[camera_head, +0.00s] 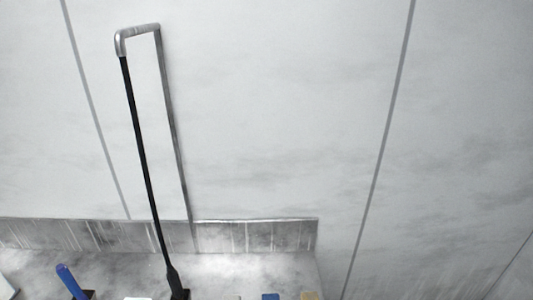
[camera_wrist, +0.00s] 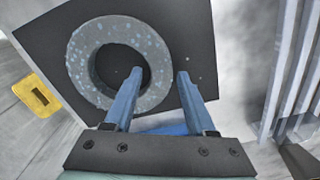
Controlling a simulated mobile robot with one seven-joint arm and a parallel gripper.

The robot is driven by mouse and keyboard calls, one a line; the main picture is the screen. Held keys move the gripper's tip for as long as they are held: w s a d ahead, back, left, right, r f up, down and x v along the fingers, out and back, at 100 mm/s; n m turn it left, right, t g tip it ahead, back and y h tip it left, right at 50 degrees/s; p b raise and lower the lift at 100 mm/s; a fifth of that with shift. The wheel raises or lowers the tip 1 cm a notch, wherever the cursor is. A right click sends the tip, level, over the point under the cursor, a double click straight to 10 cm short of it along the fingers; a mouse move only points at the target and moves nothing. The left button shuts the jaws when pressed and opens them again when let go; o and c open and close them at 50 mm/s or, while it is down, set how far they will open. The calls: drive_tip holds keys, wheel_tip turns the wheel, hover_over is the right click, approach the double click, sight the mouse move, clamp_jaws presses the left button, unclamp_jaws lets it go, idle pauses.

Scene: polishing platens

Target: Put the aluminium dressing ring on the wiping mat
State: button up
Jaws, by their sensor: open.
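A grey, pale-speckled ring (camera_wrist: 82,65), seemingly the dressing ring, lies on a dark square sheet (camera_wrist: 195,30) that looks like the wiping mat in the wrist view. My gripper (camera_wrist: 160,74) is open, with two blue fingers. The left fingertip shows over the ring's hole and the right one just outside its right edge, so the ring's right wall appears between them. I cannot tell whether either finger touches the ring. The ring, the sheet and my gripper do not show in the head view.
A yellow block (camera_wrist: 37,96) lies left of the sheet, and grey upright slats (camera_wrist: 290,70) stand to the right. A blue thing (camera_wrist: 165,129) shows partly behind the fingers.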

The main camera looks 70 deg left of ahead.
wheel_tip(320, 180, up, 12)
idle(0.4)
drive_tip(key=w+a+r+m+t+y, duration=0.3)
drive_tip(key=w+r+t, duration=0.4)
drive_tip(key=w+r, duration=1.1)
drive_tip(key=w+d+r+m+t+y, duration=0.1)
drive_tip(key=w+d+r+t, duration=0.2)
drive_tip(key=w+r, duration=0.3)
drive_tip(key=w+d+r+m+t+y, duration=0.1)
drive_tip(key=w+d+r+t, duration=0.2)
drive_tip(key=r, duration=0.5)
drive_tip(key=d+r+m+t+h, duration=0.1)
drive_tip(key=d+r+t, duration=0.4)
drive_tip(key=r, duration=0.6)
drive_tip(key=d+r+m+t, duration=0.1)
drive_tip(key=d+r+t, duration=0.2)
drive_tip(key=d+r, duration=0.55)
drive_tip(key=s+d+r+m+t+h, duration=0.1)
drive_tip(key=s+d+r+t+h, duration=0.1)
drive_tip(key=s+r, duration=0.3)
drive_tip(key=s+d+r+m+t+h, duration=0.1)
drive_tip(key=s+d+r+t+h, duration=0.1)
drive_tip(key=r, duration=0.8)
drive_tip(key=s+d+t, duration=0.1)
drive_tip(key=s+t, duration=0.1)
drive_tip(key=shift+s+r, duration=0.2)
drive_tip(key=shift+s, duration=0.15)
